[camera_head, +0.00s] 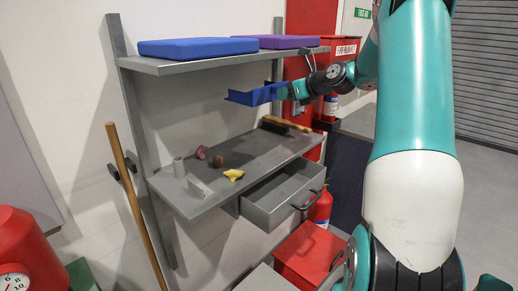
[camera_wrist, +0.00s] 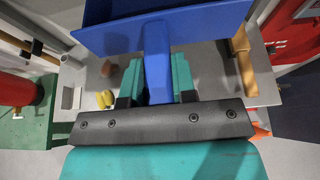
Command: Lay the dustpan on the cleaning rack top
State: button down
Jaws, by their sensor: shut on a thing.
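The blue dustpan (camera_head: 251,96) is held in the air in front of the grey rack, lower than its upper shelf and above its lower shelf. My gripper (camera_head: 284,91) is shut on the dustpan's handle. In the wrist view the pan (camera_wrist: 165,30) spreads across the top, and its handle (camera_wrist: 158,68) runs between my gripper's teal fingers (camera_wrist: 160,78). The rack's upper shelf (camera_head: 190,66) carries a blue flat block (camera_head: 197,48) and a purple flat block (camera_head: 276,42). The lower shelf (camera_head: 222,165) has free grey surface.
On the lower shelf are a brush (camera_head: 285,124), a yellow piece (camera_head: 234,174) and several small items. A drawer (camera_head: 275,205) hangs open below. A wooden pole (camera_head: 135,200) leans left. A red box (camera_head: 310,255) and fire extinguishers (camera_head: 321,208) stand nearby.

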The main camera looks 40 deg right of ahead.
aim_at(285, 158)
notch_tip(285, 158, down, 18)
jog(key=p, duration=0.2)
jog(key=shift+s+d+f+p, duration=0.1)
jog(key=shift+s+f+p, duration=0.1)
jog(key=shift+p, duration=0.1)
jog(key=c, duration=1)
grip_release()
jog(key=shift+f, duration=0.15)
jog(key=shift+o, duration=0.4)
